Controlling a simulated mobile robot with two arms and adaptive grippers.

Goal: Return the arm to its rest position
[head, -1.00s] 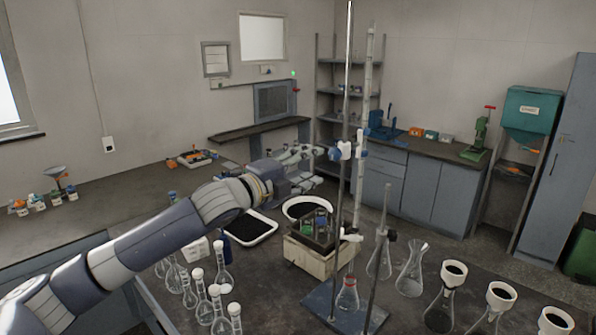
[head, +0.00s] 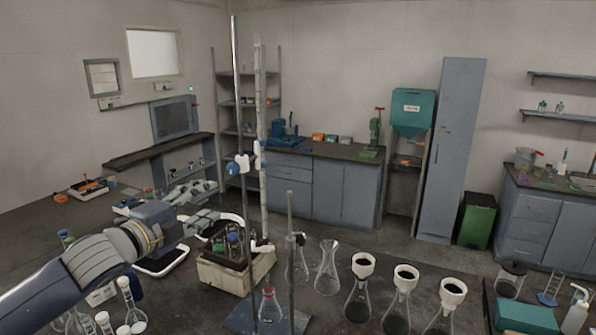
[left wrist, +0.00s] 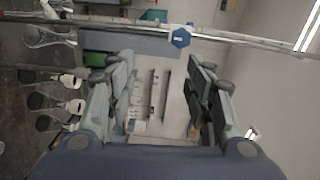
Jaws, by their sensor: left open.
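My left arm comes in from the lower left in the head view, and its gripper (head: 207,207) is held above the table, beside the cream box (head: 222,275) with small green and grey items in it. The left gripper also shows in the left wrist view (left wrist: 160,90), its two fingers wide apart with nothing between them. It looks past a metal rod with a blue clamp knob (left wrist: 181,37). My right arm and gripper are not in view.
A stand with tall rods and a blue base (head: 262,318) rises right of the gripper. Several flasks, some with white funnels (head: 406,272), stand to its right. Volumetric flasks (head: 131,315) stand below the left arm. A white-rimmed black tray (head: 165,262) lies near it.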

